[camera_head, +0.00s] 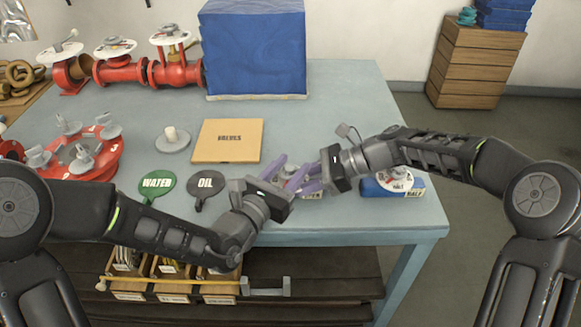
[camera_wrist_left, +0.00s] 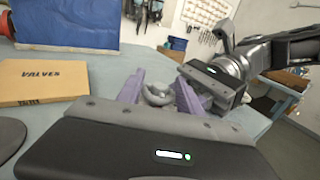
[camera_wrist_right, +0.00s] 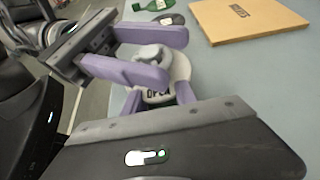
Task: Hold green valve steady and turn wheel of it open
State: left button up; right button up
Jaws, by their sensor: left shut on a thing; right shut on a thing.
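The valve stands at the table's front edge between my two grippers and is mostly hidden in the head view. Its pale grey wheel or knob shows in the left wrist view (camera_wrist_left: 157,96) and the right wrist view (camera_wrist_right: 150,55). A white disc reading "OPEN" (camera_wrist_right: 158,95) lies below the knob. No green shows on it. My left gripper's (camera_head: 281,173) purple fingers flank the knob, shut on the valve. My right gripper (camera_head: 308,182) comes from the opposite side, its fingers lower by the disc, also shut on the valve. The exact contact points are hidden.
A blue valve base (camera_head: 375,188) with a "HALF" label stands close right, under my right arm. A "VALVES" board (camera_head: 228,140), a WATER paddle (camera_head: 157,184) and an OIL paddle (camera_head: 206,186) lie left. Red valves (camera_head: 120,70) and a blue box (camera_head: 255,50) stand behind.

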aim_at(290, 167)
pick_arm(q)
jog(key=shift+r, duration=0.1)
dwell(0.3)
jog(key=o, duration=1.1)
jog(key=shift+s+d+r, duration=0.1)
jog(key=shift+d, duration=0.05)
jog(key=shift+r, duration=4.9)
